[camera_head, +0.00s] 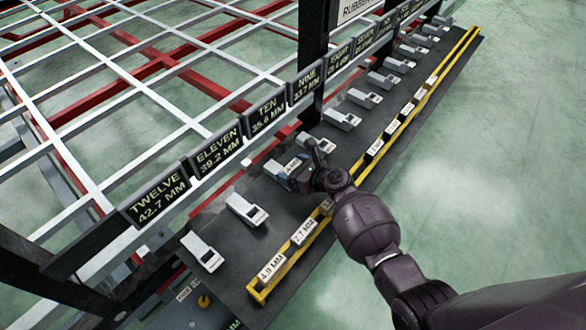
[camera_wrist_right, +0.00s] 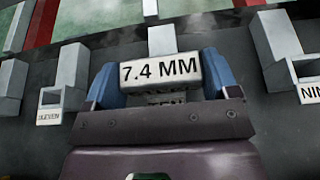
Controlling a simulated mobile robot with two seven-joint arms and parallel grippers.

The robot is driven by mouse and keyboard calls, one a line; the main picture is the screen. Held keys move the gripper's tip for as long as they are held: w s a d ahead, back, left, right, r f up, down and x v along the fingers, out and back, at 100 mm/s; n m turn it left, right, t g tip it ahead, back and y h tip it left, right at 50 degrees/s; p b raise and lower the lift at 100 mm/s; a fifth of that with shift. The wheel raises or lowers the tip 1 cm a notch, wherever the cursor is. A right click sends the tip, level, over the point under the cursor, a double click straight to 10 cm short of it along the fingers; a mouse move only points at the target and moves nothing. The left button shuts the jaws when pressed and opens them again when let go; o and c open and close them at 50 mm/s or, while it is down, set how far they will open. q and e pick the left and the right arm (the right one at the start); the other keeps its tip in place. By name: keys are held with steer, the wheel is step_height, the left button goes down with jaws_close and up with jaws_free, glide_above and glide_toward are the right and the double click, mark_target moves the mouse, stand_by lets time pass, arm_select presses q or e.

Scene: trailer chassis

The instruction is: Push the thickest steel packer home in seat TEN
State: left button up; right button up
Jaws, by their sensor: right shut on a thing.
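My right gripper (camera_head: 297,170) is at the seat in line with the TEN sign (camera_head: 266,112). In the right wrist view its blue fingers (camera_wrist_right: 160,78) are shut on the sides of a grey steel packer (camera_wrist_right: 160,71) marked 7.4 MM. Behind the packer stands the grey upright block of seat TEN (camera_wrist_right: 162,40). The seat's own label shows only in part below the packer. The packer's underside is hidden, so I cannot tell how deep it sits. My left gripper is not in view.
Seat ELEVEN (camera_head: 245,210) and seat NINE (camera_head: 316,144) flank the gripper, both apart from it. A yellow-edged rack (camera_head: 352,172) with labelled packers, including 4.9 MM (camera_head: 272,268) and 2.7 MM (camera_head: 303,231), runs along the bench's near side, under my right arm.

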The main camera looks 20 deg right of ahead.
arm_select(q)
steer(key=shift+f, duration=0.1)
arm_select(e)
steer(key=shift+s+f, duration=0.15)
steer(key=shift+f, duration=0.2)
steer(key=o, duration=1)
steer(key=shift+s+f, duration=0.15)
steer(key=v, duration=0.2)
steer(key=p+v, duration=0.1)
steer(key=shift+s+d+r+p, duration=0.1)
steer(key=shift+d+r+p, duration=0.2)
steer(key=shift+r, duration=0.2)
arm_select(q)
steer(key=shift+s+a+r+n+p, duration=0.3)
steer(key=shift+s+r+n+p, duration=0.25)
steer(key=shift+p, duration=0.65)
arm_select(e)
steer(key=v, duration=0.7)
steer(key=shift+s+d+f, duration=0.15)
